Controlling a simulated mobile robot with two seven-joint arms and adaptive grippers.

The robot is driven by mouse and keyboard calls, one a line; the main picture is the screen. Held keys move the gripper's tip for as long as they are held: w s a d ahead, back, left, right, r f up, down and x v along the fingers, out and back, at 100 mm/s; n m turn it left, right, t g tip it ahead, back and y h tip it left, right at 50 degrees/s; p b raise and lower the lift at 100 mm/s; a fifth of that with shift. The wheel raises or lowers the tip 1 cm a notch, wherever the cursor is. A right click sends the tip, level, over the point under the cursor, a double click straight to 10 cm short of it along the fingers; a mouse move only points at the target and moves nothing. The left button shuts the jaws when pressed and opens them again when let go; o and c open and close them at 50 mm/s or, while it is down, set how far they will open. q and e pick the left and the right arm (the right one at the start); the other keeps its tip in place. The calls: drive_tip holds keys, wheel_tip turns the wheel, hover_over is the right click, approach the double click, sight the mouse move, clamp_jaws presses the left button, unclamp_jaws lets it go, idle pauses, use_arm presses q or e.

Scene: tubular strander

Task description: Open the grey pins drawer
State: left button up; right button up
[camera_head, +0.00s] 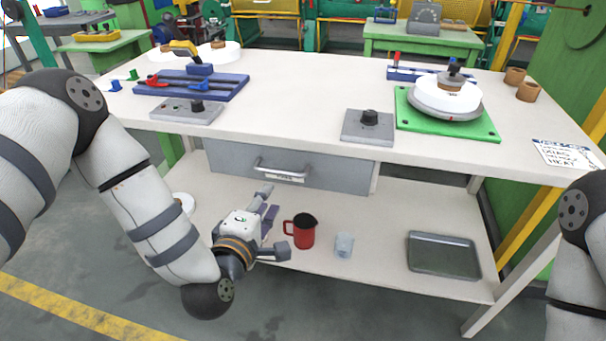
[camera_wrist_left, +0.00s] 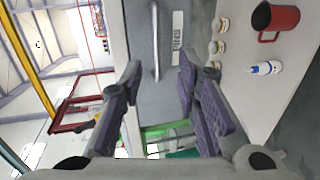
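The grey pins drawer (camera_head: 335,174) hangs under the white workbench top and looks shut. Its metal bar handle (camera_head: 280,168) sits on the front above a small white label. In the left wrist view the handle (camera_wrist_left: 156,42) lies beyond and between my finger tips, and the label beside it reads PINS (camera_wrist_left: 177,32). My left gripper (camera_head: 272,220) is open and empty, below and in front of the handle, apart from it. In the left wrist view its dark fingers (camera_wrist_left: 160,74) are spread wide. My right gripper is out of view; only part of my right arm shows at the right edge.
The lower shelf holds a red mug (camera_head: 303,231), a small clear container (camera_head: 344,245) and a metal tray (camera_head: 444,256). On the bench top stand grey knob boxes (camera_head: 368,126), a blue tool fixture (camera_head: 190,86) and a green plate (camera_head: 448,124) with a round part.

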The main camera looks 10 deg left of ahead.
sight(280, 174)
use_arm(q)
drive_tip(key=x, duration=0.4)
drive_tip(key=b+x, duration=0.1)
drive_tip(key=x, duration=0.7)
drive_tip(key=shift+w+a+r+b, duration=0.15)
drive_tip(key=shift+a+r+b, duration=0.05)
drive_tip(key=shift+a+b, duration=0.15)
clamp_jaws()
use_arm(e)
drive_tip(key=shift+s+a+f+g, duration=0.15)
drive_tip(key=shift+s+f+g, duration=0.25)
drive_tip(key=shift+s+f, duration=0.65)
